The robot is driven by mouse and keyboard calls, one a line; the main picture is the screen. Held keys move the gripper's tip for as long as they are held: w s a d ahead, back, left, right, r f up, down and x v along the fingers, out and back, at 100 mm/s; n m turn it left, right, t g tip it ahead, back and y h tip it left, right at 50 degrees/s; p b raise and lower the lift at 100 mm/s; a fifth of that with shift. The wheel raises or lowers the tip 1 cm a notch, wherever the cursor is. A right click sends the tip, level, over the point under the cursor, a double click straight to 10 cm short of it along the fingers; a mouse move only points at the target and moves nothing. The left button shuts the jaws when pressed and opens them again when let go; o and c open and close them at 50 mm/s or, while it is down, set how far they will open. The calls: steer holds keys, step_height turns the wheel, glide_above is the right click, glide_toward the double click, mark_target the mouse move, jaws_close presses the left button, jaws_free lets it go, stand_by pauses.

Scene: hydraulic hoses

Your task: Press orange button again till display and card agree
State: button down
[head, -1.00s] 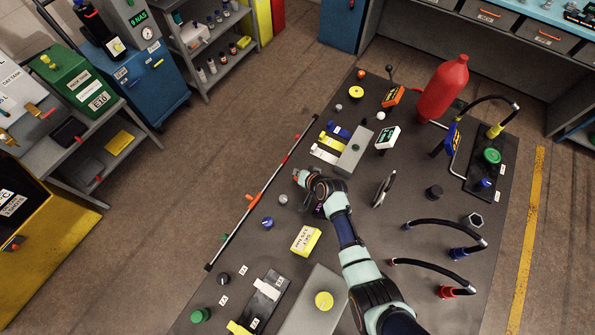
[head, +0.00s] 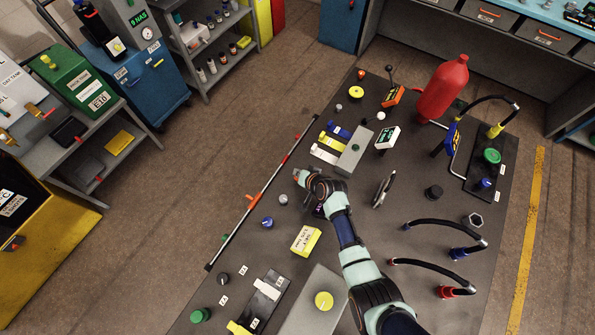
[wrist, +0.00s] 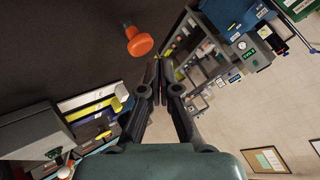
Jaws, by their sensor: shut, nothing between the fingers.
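An orange mushroom-shaped button (wrist: 139,42) on a short stem shows in the wrist view, above and left of my fingertips and apart from them in the picture. I cannot make it out clearly beside my gripper in the head view. My gripper (head: 299,176) is shut and empty, low over the dark panel; its fingers (wrist: 157,82) also show in the wrist view. A small display box (head: 387,138) with a white frame stands right of the gripper. A yellow card-like block (head: 305,240) with printed text lies below it; both texts are too small to read surely.
Yellow, blue and white bars (head: 329,146) lie beside a grey block (head: 354,152) above the gripper. A rail (head: 268,184) with an orange slider runs along the left. A red cylinder (head: 443,86), a wheel (head: 384,188) and black hoses (head: 444,228) stand to the right.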

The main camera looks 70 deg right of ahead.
steer(key=shift+f, duration=0.1)
steer(key=shift+f+b, duration=0.3)
steer(key=shift+b, duration=0.1)
steer(key=shift+f+b, duration=0.55)
steer(key=shift+f, duration=0.05)
stand_by(0.6)
steer(key=shift+r, duration=0.1)
steer(key=shift+r+p, duration=0.9)
step_height(320, 180, up, 5)
steer(key=p, duration=0.4)
steer(key=shift+r+p, duration=0.1)
steer(key=shift+p, duration=0.3)
